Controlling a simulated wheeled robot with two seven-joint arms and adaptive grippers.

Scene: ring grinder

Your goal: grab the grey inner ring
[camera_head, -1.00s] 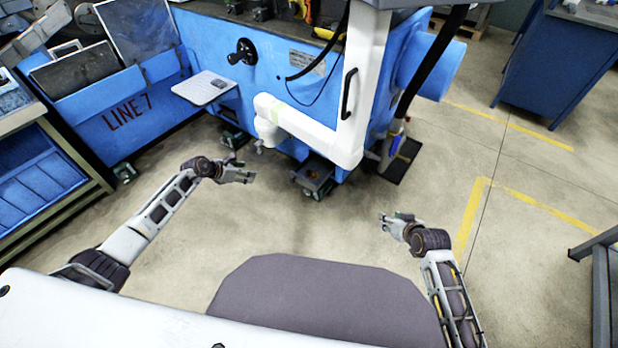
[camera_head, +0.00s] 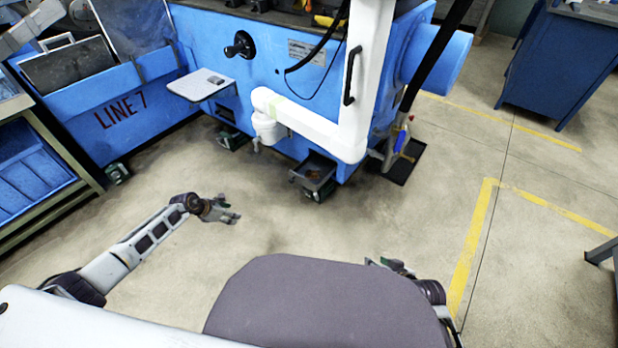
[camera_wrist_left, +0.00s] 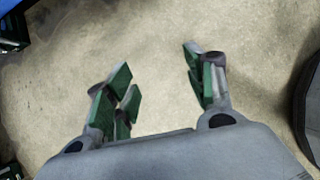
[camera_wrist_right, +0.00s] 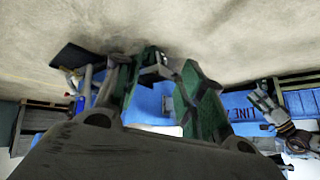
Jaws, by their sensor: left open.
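I cannot make out a grey inner ring in any view. A small dark grey item (camera_head: 216,80) lies on the pale shelf (camera_head: 190,88) at the front of the blue machine; its shape is too small to tell. My left gripper (camera_head: 235,216) is over bare floor, short of the machine. In the left wrist view its green fingers (camera_wrist_left: 160,78) are apart with only floor between them. My right gripper (camera_head: 388,264) is low, beside my dark base and partly hidden. In the right wrist view its fingers (camera_wrist_right: 172,85) are apart and I see nothing held.
The blue machine (camera_head: 270,70) fills the back, with a black handwheel (camera_head: 240,46) and a white arm-like fixture (camera_head: 310,125) hanging in front. A rack with blue bins (camera_head: 35,165) stands at left. A blue cabinet (camera_head: 560,65) is at back right. The floor between is clear.

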